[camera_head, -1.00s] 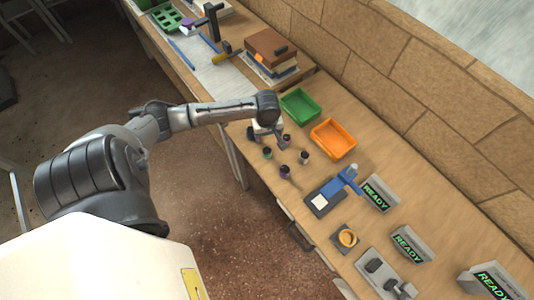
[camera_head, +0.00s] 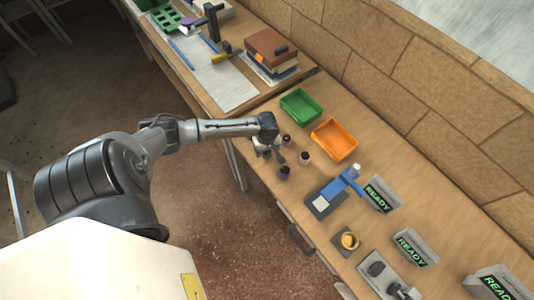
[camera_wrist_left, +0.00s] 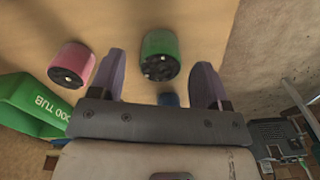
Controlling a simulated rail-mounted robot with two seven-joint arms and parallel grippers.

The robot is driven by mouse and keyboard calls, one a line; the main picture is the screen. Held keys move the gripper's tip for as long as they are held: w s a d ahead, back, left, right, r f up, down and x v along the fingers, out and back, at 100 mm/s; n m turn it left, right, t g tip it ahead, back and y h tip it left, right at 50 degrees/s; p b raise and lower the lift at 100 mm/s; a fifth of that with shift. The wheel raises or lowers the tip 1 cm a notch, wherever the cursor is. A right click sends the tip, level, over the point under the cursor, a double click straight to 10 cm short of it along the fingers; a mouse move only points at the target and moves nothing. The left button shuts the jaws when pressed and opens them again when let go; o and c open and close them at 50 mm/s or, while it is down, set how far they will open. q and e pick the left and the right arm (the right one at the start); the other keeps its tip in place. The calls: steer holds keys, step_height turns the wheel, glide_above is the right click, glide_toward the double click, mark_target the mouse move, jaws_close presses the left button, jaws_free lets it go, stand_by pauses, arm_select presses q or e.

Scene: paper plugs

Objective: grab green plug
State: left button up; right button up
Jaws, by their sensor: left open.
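The green plug (camera_wrist_left: 160,55), with a dark end, shows in the left wrist view between the two spread fingers of my left gripper (camera_wrist_left: 158,80). The gripper is open, with a gap on both sides of the plug. In the head view my left gripper (camera_head: 274,154) is low among the small plugs on the table and mostly hides the green plug. A pink plug (camera_wrist_left: 72,62) lies outside the left finger in the wrist view. My right gripper is in neither view.
Dark-topped plugs (camera_head: 305,157) (camera_head: 284,172) stand close by. A green tub (camera_head: 300,106) and an orange tub (camera_head: 334,140) are behind them. A blue device (camera_head: 340,186) and READY signs (camera_head: 381,194) are to the right. Bare table lies between the plugs and the blue device.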

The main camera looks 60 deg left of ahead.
arm_select(q)
steer(key=shift+f, duration=1.15)
steer(key=c, duration=1)
